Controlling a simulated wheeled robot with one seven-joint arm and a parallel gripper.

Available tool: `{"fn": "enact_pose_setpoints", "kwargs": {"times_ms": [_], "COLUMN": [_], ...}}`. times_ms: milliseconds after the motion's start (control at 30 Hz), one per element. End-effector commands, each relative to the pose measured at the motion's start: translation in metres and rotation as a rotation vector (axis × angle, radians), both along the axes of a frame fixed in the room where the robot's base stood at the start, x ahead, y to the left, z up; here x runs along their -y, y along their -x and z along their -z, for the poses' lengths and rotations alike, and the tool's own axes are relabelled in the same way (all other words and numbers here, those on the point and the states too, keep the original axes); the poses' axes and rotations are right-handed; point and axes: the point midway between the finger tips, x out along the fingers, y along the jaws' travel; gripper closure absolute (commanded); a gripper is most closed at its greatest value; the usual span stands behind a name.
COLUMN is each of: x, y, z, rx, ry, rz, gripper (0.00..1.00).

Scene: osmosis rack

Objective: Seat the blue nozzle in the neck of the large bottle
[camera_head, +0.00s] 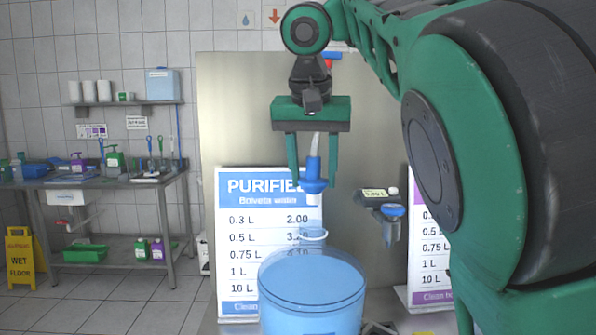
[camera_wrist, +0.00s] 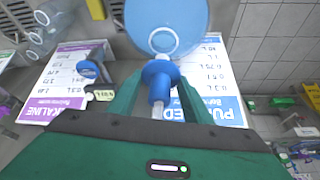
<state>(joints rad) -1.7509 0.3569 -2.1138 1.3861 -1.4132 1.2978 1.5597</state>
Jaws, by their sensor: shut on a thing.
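My gripper (camera_head: 312,182) is shut on the blue nozzle (camera_head: 314,168), which hangs upright with its flange and pale tip downward and a whitish tube at its top. The large bottle (camera_head: 310,295) is translucent blue and stands below it, its open neck (camera_head: 313,235) facing up. In the head view the nozzle tip is above the neck, with a gap. In the wrist view the nozzle (camera_wrist: 158,80) is between the green fingers, and the neck ring (camera_wrist: 163,40) shows just beyond its flange, in front of the bottle (camera_wrist: 190,12). The nozzle is not in the neck.
A "PURIFIED" price sign (camera_head: 235,240) stands behind and left of the bottle. A dispenser with another blue-topped nozzle (camera_head: 392,212) is to the right, near a purple-edged sign (camera_head: 428,297). A steel work table (camera_head: 95,182) and a yellow wet-floor sign (camera_head: 20,258) are far left.

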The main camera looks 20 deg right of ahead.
Motion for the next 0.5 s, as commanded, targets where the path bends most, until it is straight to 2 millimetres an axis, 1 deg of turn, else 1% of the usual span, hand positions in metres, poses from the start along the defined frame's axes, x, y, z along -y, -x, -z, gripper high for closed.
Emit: {"fn": "enact_pose_setpoints", "kwargs": {"times_ms": [500], "x": [0.0], "y": [0.001], "z": [0.017], "rx": [0.002], "ry": [0.0], "rz": [0.003], "gripper": [0.78]}}
